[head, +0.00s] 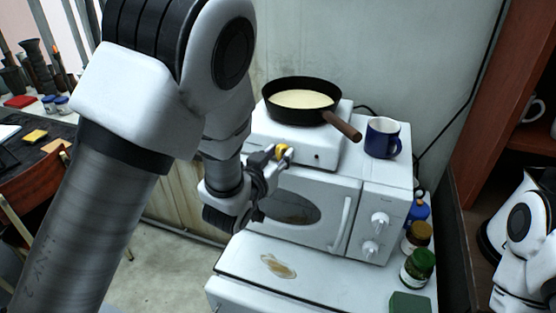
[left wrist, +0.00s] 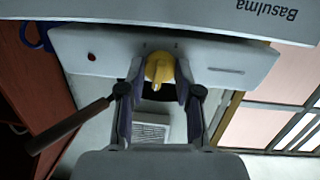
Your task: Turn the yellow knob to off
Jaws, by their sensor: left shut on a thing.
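The yellow knob (head: 283,150) is on the front face of a small white hot plate (head: 325,153), near its left side. My left gripper (head: 272,158) reaches it from the front left. In the left wrist view, which is upside down, the yellow knob (left wrist: 159,66) sits between the two fingers of my left gripper (left wrist: 158,86), which are shut on its sides. A paler ridge shows on the knob, but I cannot read any marks around it. My right gripper is not in view; only part of my right arm shows at the right edge.
The hot plate stands on a white microwave (head: 315,208). A black pan (head: 273,105) with pale contents sits on it, its brown handle (head: 342,126) jutting front right. A blue mug (head: 383,139) stands to the right. Jars (head: 418,267) stand beside the microwave.

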